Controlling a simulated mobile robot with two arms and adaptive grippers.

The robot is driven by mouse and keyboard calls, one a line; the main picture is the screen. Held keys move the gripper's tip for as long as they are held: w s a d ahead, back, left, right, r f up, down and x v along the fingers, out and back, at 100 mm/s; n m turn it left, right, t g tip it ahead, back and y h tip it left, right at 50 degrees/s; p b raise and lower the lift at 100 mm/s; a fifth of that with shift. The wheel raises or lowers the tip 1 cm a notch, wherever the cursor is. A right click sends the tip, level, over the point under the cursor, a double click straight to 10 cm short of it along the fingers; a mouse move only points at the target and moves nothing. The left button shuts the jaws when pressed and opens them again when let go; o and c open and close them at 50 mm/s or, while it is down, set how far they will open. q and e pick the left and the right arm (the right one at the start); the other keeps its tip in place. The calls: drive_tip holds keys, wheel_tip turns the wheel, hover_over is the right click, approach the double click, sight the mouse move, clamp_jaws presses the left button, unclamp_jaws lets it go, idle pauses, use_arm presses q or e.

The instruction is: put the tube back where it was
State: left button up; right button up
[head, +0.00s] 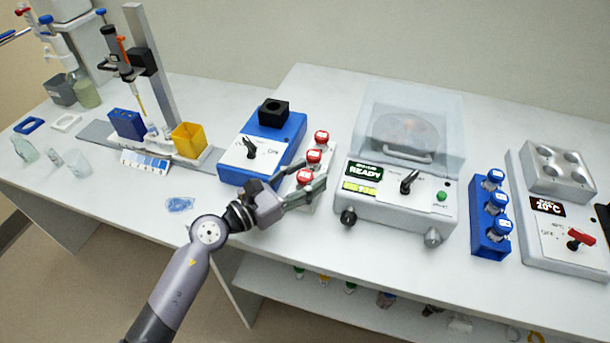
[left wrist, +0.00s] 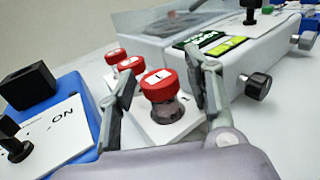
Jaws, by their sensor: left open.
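Three red-capped tubes stand in a row in a white rack (left wrist: 188,130). My left gripper (head: 311,178) is open at the near end of that row. In the left wrist view its two fingers stand on either side of the nearest red-capped tube (left wrist: 160,92), with gaps visible beside the cap. That tube is upright and its lower part is dark. The other two red caps (head: 314,156) (head: 321,137) are behind it. The fingers hide part of the rack in the head view. My right gripper is not in view.
A blue device (head: 283,142) with a black block stands left of the rack. A centrifuge (head: 400,195) with a clear lid and a READY display stands close on the right. A blue rack (head: 487,250) holds blue-capped tubes farther right. The bench front is mostly clear.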

use_arm(q)
drive_tip(key=shift+r, duration=0.15)
drive_tip(key=b+v, duration=0.2)
drive_tip(key=v, duration=0.9)
drive_tip(key=shift+s+b, duration=0.15)
drive_tip(key=shift+b, duration=0.25)
drive_tip(key=shift+s+a, duration=0.25)
drive_tip(key=shift+a, duration=0.1)
